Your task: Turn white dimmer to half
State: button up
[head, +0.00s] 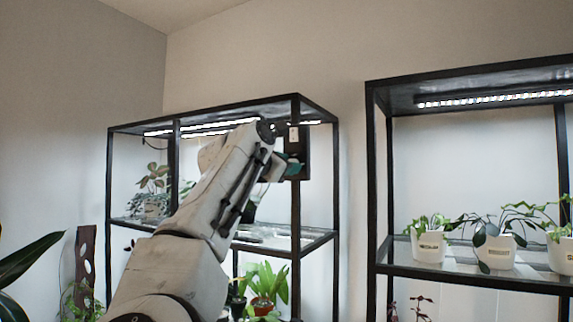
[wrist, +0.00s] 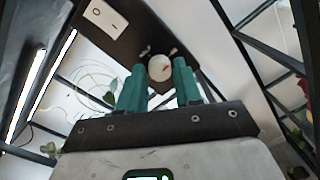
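My gripper (wrist: 160,72) has two teal fingers, one on each side of the knob. The fingertips lie very close to the knob's sides; I cannot tell whether they touch it. In the head view my gripper (head: 288,168) is at the dark panel (head: 303,148) on the left shelf's front post, and the knob is hidden there.
A white rocker switch (wrist: 105,15) sits on the same panel, beyond the knob. The left shelf (head: 318,240) has black frame bars around my arm and holds plants. A right shelf (head: 480,283) carries several white pots. A bare wall gap separates the shelves.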

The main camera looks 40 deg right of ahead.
grip_shut()
jog(key=shift+n+t+p, duration=0.6)
jog(key=shift+n+p, duration=0.75)
jog(key=shift+n, duration=7.95)
jog(key=shift+a, duration=0.1)
jog(key=shift+o, duration=2)
grip_release()
